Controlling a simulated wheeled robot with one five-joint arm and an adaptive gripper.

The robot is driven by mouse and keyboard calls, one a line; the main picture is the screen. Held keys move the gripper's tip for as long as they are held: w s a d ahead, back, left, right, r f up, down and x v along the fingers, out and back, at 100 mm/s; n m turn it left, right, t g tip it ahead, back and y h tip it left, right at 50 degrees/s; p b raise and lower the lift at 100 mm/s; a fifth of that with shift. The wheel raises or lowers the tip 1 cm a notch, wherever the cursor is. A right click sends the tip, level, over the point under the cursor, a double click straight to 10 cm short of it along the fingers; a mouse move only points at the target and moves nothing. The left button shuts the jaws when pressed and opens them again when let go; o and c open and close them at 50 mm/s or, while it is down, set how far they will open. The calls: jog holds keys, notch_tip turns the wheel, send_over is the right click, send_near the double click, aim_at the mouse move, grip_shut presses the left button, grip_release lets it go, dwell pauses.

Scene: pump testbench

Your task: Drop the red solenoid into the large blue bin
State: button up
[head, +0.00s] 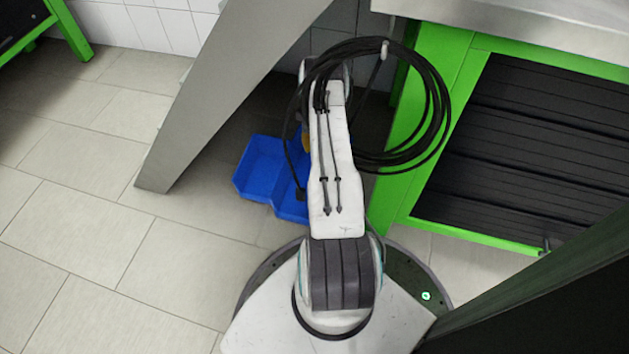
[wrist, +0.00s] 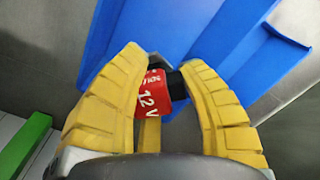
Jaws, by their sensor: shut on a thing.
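The red solenoid (wrist: 154,93), marked "12 V", shows in the wrist view between the yellow fingers of my gripper (wrist: 158,82). The fingers are closed around it, and a black part shows at its far end. The large blue bin (wrist: 163,25) lies beyond the fingertips in the wrist view. In the head view the blue bin (head: 262,172) sits on the floor, left of and partly behind my arm. My gripper is mostly hidden behind my arm there, with only a small yellow patch (head: 305,140) showing over the bin area. The solenoid cannot be seen in the head view.
A green-framed bench (head: 455,62) with black panels stands close on the right. A slanted grey metal leg (head: 215,95) stands left of the bin. A white tiled wall (head: 150,22) is behind. Tiled floor (head: 100,215) is clear at the left.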

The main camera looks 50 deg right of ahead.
jog(key=shift+f+b, duration=1.25)
jog(key=shift+f, duration=1.2)
jog(key=o, duration=1.3)
jog(key=shift+c, duration=0.2)
notch_tip(320, 180, up, 12)
jog(key=shift+f, duration=0.1)
